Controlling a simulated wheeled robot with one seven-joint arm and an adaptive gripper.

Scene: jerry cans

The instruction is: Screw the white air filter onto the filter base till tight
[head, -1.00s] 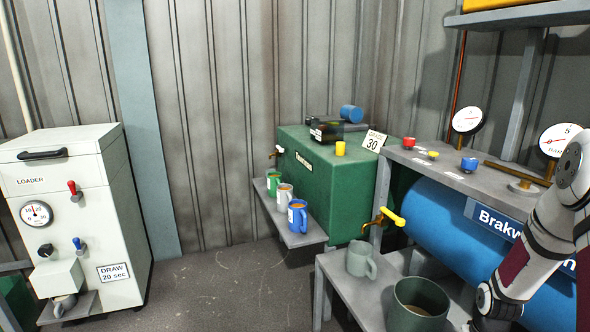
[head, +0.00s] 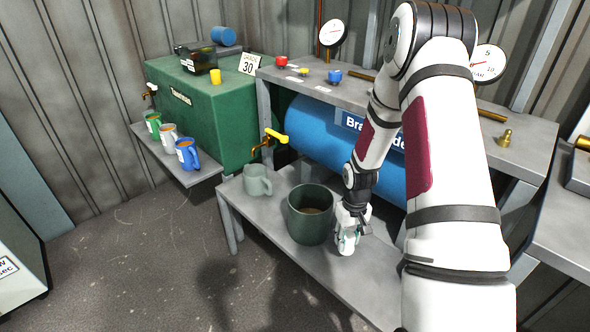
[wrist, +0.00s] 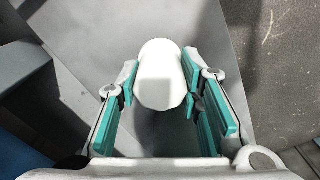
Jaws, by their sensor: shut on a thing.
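The white air filter (wrist: 160,72) is a pale, blunt cylinder seen end-on between my fingers in the wrist view. My gripper (wrist: 162,92) is shut on it, with a teal pad on each side. In the head view my gripper (head: 347,240) points down over the lower grey shelf, just right of a dark green pot. The filter there is mostly covered by the fingers, and I cannot tell whether it touches the shelf. I cannot pick out the filter base for certain in either view.
The dark green pot (head: 311,214) and grey-green mug (head: 257,180) stand left of my gripper. The blue tank (head: 325,140) is behind. A brass fitting (head: 506,138) stands on the upper shelf (head: 440,120). The lower shelf's front (head: 320,268) is clear.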

